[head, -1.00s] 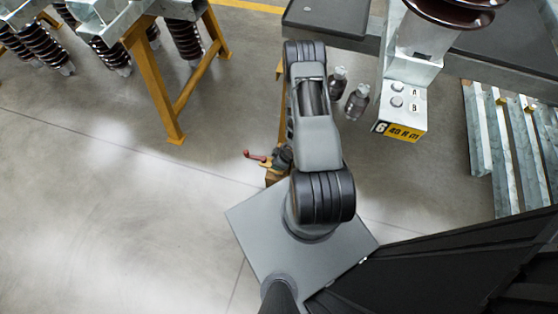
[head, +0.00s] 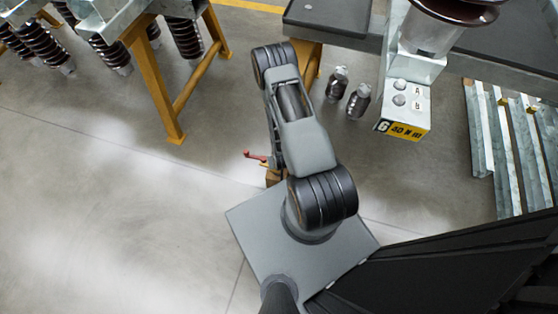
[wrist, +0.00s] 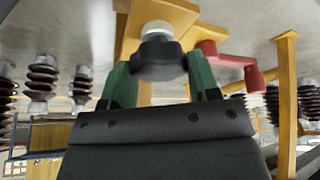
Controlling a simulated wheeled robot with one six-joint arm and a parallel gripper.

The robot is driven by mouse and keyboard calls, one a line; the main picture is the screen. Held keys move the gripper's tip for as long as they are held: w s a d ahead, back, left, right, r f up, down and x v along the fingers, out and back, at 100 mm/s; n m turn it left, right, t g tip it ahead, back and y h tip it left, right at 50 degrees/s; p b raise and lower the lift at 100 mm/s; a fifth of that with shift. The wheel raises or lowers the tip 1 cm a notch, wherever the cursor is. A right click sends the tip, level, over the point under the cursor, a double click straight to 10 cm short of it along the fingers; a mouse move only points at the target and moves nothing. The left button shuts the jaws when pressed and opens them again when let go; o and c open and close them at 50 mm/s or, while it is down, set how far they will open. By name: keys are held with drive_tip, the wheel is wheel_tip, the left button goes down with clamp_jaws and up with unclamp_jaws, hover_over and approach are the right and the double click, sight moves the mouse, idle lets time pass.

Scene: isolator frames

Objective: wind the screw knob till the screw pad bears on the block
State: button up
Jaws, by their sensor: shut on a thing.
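The black lobed screw knob (wrist: 159,62) is at the upper middle of the wrist view, with a silver screw end (wrist: 157,30) above it. My gripper (wrist: 160,78) has green fingers on both sides of the knob and is shut on it. A yellow metal piece (wrist: 185,14) lies behind the screw. The screw pad and the block cannot be made out, so any contact between them cannot be told. In the head view my arm hides the gripper and the knob.
A red crank handle (wrist: 230,62) juts out right of the knob; it also shows in the head view (head: 256,156). A yellow post (wrist: 287,100) stands at the right. Brown insulators (wrist: 42,82) stand at the left. Open floor (head: 90,220) lies left of my arm.

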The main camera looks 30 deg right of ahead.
drive_tip(key=m, duration=0.2)
drive_tip(key=m+h, duration=0.1)
drive_tip(key=m, duration=0.2)
drive_tip(key=shift+w+g+h, duration=0.15)
drive_tip(key=shift+g+h, duration=0.15)
drive_tip(key=shift+m, duration=0.3)
drive_tip(key=o, duration=0.9)
drive_tip(key=p+v, duration=0.4)
drive_tip(key=v, duration=1)
drive_tip(key=shift+w+a+p, duration=0.15)
drive_tip(key=shift+a+p, duration=0.05)
drive_tip(key=shift+p, duration=0.1)
